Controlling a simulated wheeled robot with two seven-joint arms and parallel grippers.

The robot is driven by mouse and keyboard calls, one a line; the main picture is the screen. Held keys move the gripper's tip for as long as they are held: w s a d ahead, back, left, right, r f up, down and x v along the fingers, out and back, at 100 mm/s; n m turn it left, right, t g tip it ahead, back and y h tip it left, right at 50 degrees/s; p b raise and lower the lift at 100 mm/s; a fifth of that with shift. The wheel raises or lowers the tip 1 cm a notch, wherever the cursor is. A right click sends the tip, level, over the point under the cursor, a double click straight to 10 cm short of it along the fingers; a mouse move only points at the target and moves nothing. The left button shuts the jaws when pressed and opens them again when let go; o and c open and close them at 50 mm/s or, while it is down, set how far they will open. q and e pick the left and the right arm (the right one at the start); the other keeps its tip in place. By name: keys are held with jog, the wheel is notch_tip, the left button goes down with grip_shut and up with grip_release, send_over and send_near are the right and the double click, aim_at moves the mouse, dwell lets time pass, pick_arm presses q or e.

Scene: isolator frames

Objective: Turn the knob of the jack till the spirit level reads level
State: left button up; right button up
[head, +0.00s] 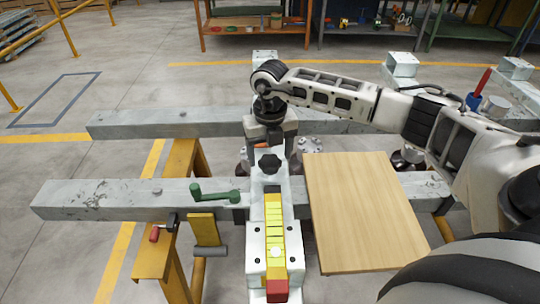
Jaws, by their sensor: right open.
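A black star-shaped knob (270,163) stands on the pale metal piece in the middle of the head view. I take it for the knob of the jack, whose body is mostly hidden. My right gripper (270,150) points down just behind and above the knob, fingers apart. I cannot tell whether they touch the knob. A yellow spirit level (274,222) lies along the pale beam in front of the knob. Its bubble is too small to read. My left gripper is out of view.
Two grey beams, one far (180,121) and one near (110,198), run crosswise on yellow stands (160,255). A green crank (215,193) sits left of the level. A wooden board (365,215) lies to its right. A red-handled tool (480,85) stands at the far right.

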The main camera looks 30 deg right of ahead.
jog(key=shift+f, duration=0.85)
jog(key=c, duration=1)
jog(key=shift+n, duration=0.3)
